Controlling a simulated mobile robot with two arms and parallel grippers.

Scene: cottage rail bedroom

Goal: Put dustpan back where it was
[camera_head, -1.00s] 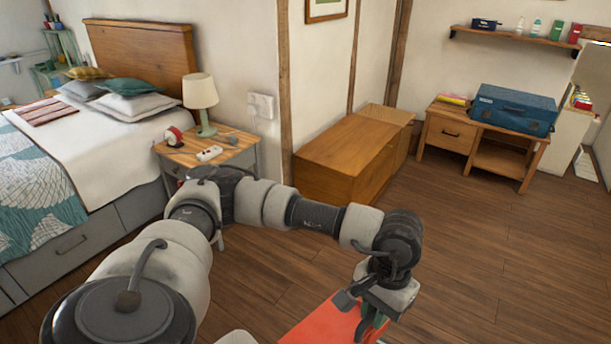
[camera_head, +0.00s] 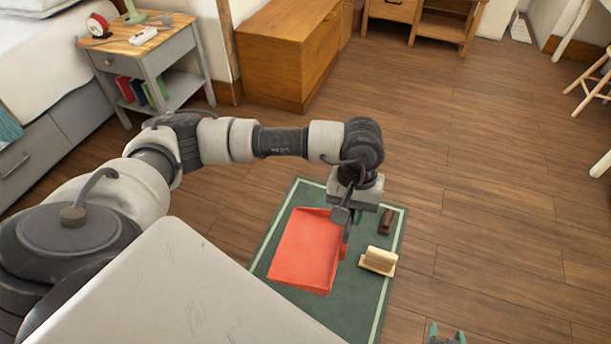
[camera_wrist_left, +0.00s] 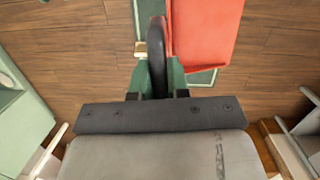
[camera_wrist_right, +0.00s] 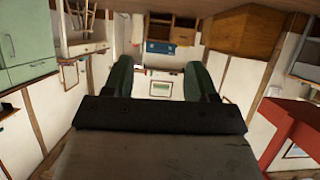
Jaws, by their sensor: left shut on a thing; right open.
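The red dustpan (camera_head: 306,250) shows in the head view over a green mat with a pale border (camera_head: 262,262). My left gripper (camera_head: 345,222) is shut on the dustpan's handle, which is mostly hidden by the fingers. I cannot tell whether the pan touches the mat. In the left wrist view the red pan (camera_wrist_left: 203,30) extends away beyond the left gripper (camera_wrist_left: 158,75), with the dark handle between the fingers. My right gripper (camera_wrist_right: 163,80) is open and empty in the right wrist view; a green tip of it (camera_head: 445,336) shows at the head view's bottom edge.
On the mat's right side lie a cream-coloured block-like object (camera_head: 379,261) and a dark brown one (camera_head: 386,221). A nightstand (camera_head: 150,58) stands at the upper left, a wooden chest (camera_head: 290,50) at the back. The wooden floor (camera_head: 480,190) to the right is clear.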

